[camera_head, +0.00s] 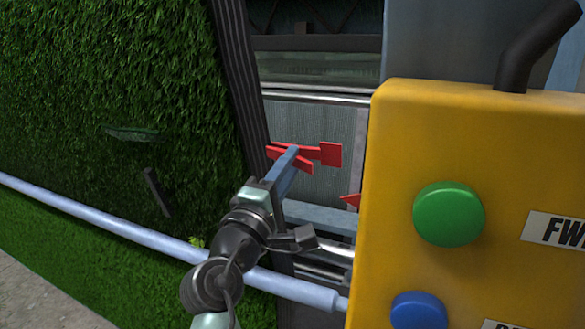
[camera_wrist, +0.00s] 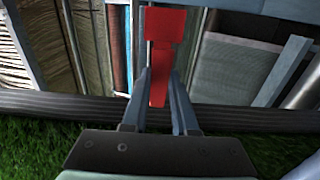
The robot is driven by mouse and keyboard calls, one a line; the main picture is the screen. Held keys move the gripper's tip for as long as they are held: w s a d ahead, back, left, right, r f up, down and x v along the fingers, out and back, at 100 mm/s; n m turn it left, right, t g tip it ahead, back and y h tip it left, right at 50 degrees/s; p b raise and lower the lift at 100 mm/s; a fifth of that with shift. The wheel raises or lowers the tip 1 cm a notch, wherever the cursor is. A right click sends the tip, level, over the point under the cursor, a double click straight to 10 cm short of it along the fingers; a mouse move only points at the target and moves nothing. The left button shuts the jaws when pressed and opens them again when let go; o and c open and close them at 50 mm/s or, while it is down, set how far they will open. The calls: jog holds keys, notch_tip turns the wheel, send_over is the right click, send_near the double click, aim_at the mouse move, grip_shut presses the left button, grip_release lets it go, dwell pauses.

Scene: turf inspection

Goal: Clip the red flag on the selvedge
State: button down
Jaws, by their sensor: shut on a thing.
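A red flag (camera_head: 331,154) with a square plate is held between the fingers of my gripper (camera_head: 291,152). Its narrow forked end points left, close to the dark ribbed selvedge (camera_head: 238,80) at the turf's right edge. In the wrist view the flag (camera_wrist: 165,24) stands upright between the two fingers (camera_wrist: 158,78), its plate farthest from me. Its lower end overlaps the selvedge (camera_wrist: 60,106) in the picture; I cannot tell whether they touch. Another red piece (camera_head: 351,201) shows partly behind the yellow control box.
The yellow control box (camera_head: 390,180) with a green button (camera_head: 449,214) and a blue button (camera_head: 419,311) stands close on the right. A pale rail (camera_head: 110,233) crosses before the green turf (camera_head: 110,70). A dark bar (camera_head: 157,192) shows against the turf.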

aim_at(276, 156)
jog(key=shift+w+a+b, duration=0.3)
jog(key=shift+a+b, duration=0.15)
jog(key=shift+a, duration=0.25)
jog(key=shift+w+a+b, duration=0.3)
jog(key=shift+a+b, duration=0.1)
jog(key=shift+a, duration=0.3)
dwell(1.0)
jog(key=shift+a, duration=0.25)
dwell(0.8)
jog(key=c, duration=0.6)
grip_release()
jog(key=shift+s+r, duration=0.1)
jog(key=shift+d, duration=0.1)
